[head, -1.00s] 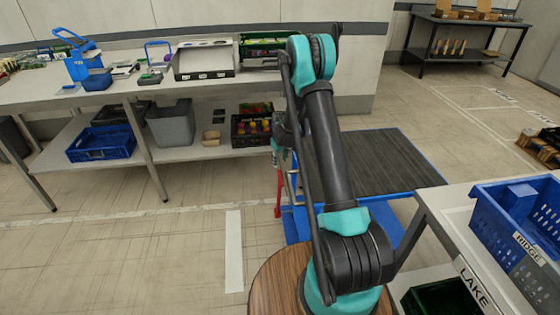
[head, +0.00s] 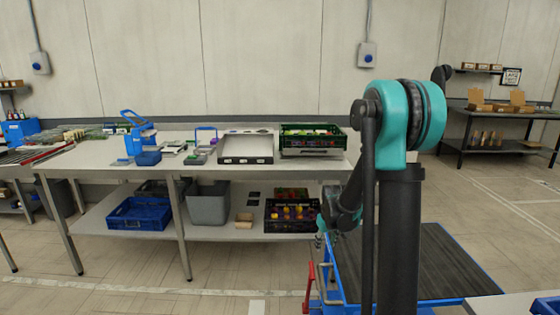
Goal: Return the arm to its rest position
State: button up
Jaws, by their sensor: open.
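My arm stands upright at the right of centre in the head view, with its black and teal elbow at the top. The forearm folds down behind the upper arm. My gripper (head: 323,235) shows small and partly hidden at the left of the arm, hanging in front of the lower shelf's right end. It is open, and I see nothing held in it.
A long white table (head: 100,156) stands ahead, with a green crate (head: 312,152) and an open tray (head: 246,160) on it. A blue crate (head: 140,215) is on its lower shelf. A dark-topped blue platform (head: 440,262) lies behind my arm. Floor at the front left is clear.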

jog(key=s+d+r+m, duration=0.1)
jog(key=s+m, duration=0.1)
jog(key=s, duration=1.1)
jog(key=s+r+m+t, duration=0.1)
jog(key=s, duration=1.3)
jog(key=shift+d+r+m, duration=0.35)
jog(key=shift+d+m, duration=0.05)
